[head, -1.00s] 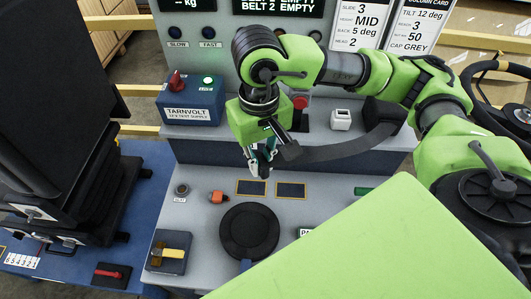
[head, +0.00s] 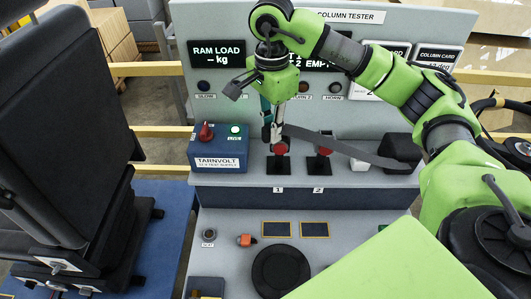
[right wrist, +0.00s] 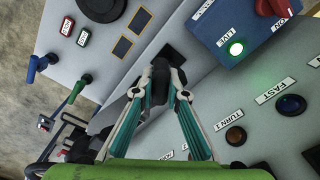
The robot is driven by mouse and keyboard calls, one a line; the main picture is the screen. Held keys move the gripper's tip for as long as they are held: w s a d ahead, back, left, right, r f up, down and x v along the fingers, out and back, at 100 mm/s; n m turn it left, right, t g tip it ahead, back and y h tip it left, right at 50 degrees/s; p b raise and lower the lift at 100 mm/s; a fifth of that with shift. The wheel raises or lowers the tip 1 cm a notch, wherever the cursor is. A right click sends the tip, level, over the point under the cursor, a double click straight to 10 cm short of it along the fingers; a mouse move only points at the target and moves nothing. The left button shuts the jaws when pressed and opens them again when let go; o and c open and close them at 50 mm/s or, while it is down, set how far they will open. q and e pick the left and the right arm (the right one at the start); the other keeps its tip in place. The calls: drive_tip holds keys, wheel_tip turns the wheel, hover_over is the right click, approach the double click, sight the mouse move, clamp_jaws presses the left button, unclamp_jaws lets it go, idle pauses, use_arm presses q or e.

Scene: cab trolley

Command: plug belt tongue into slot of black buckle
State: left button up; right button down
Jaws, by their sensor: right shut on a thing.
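My right gripper (head: 273,134) is shut at the end of a dark belt (head: 345,147), which runs right to a black retractor (head: 398,152). The belt tongue is mostly hidden between the fingertips. A black buckle with a red button (head: 281,149) stands at label 1, just below the fingertips. A second such buckle (head: 319,163) stands at label 2, to the right. In the right wrist view, the fingertips (right wrist: 160,74) come together in front of a black shape (right wrist: 173,52). I cannot tell whether tongue and buckle touch. My left gripper is not in view.
A blue TARNVOLT box (head: 218,149) with a red knob and green light stands left of the buckles. A white block (head: 360,164) stands to the right. The upright panel (head: 190,28) rises behind. A black round pad (head: 281,271) lies on the lower panel.

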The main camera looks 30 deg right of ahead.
drive_tip(key=w+d+r+m+p, duration=0.1)
drive_tip(key=w+d+r+m, duration=0.2)
drive_tip(key=m, duration=0.4)
wheel_tip(320, 180, up, 2)
drive_tip(key=shift+d+p, duration=0.3)
drive_tip(key=shift+d, duration=0.45)
drive_tip(key=shift+f, duration=0.15)
drive_tip(key=shift+f+b, duration=2.15)
drive_tip(key=shift+f, duration=0.65)
drive_tip(key=shift+f, duration=0.5)
drive_tip(key=c, duration=1.9)
unclamp_jaws()
